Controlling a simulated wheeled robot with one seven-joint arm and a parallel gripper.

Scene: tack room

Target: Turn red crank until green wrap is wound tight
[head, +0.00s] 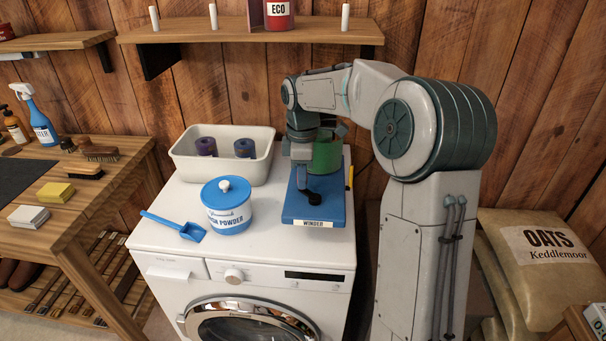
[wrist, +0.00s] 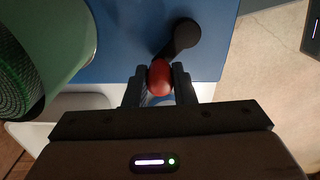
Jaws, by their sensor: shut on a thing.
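In the wrist view my gripper (wrist: 159,82) is shut on the red crank knob (wrist: 159,77). A black crank arm (wrist: 180,38) runs from the knob up and to the right over the blue base (wrist: 125,35). In the head view the knob is hidden. I cannot tell how tight the wrap is.
A white bin (head: 225,178) with two dark rolls stands left of the winder. A washing powder tub (head: 228,204) and blue scoop (head: 175,226) lie in front of it. A shelf (head: 230,37) hangs above. Oats sacks (head: 540,260) are at right.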

